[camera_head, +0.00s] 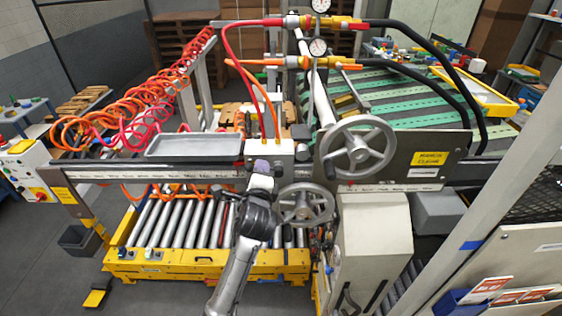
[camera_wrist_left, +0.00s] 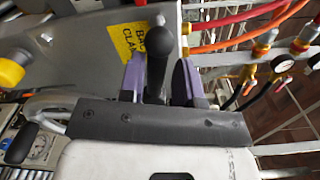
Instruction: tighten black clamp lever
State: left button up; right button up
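The black clamp lever (camera_wrist_left: 157,58) shows in the left wrist view as a dark handle with a rounded end. It stands between the two purple fingers of my left gripper (camera_wrist_left: 160,75), with little gap on either side. I cannot tell whether both fingers press on it. In the head view my left gripper (camera_head: 262,166) is at the front of the grey head block (camera_head: 284,152) on the long rail. My gripper and wrist hide the lever there. My right gripper is in neither view.
Handwheels (camera_head: 357,146) and (camera_head: 305,204) stand close to the right of my left gripper. Orange and red hoses (camera_head: 255,80) rise behind it. A roller conveyor (camera_head: 180,222) lies below. A grey tray (camera_head: 195,145) sits to the left.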

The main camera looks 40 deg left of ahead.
pick_arm(q)
jog(key=w+d+r+m+p, duration=0.35)
jog(key=m+p, duration=0.55)
jog(key=m, duration=0.6)
jog(key=v, duration=0.9)
jog(key=shift+s+d, duration=0.25)
jog(key=shift+d, duration=0.1)
dwell(0.8)
jog(key=shift+r, duration=0.15)
dwell(0.4)
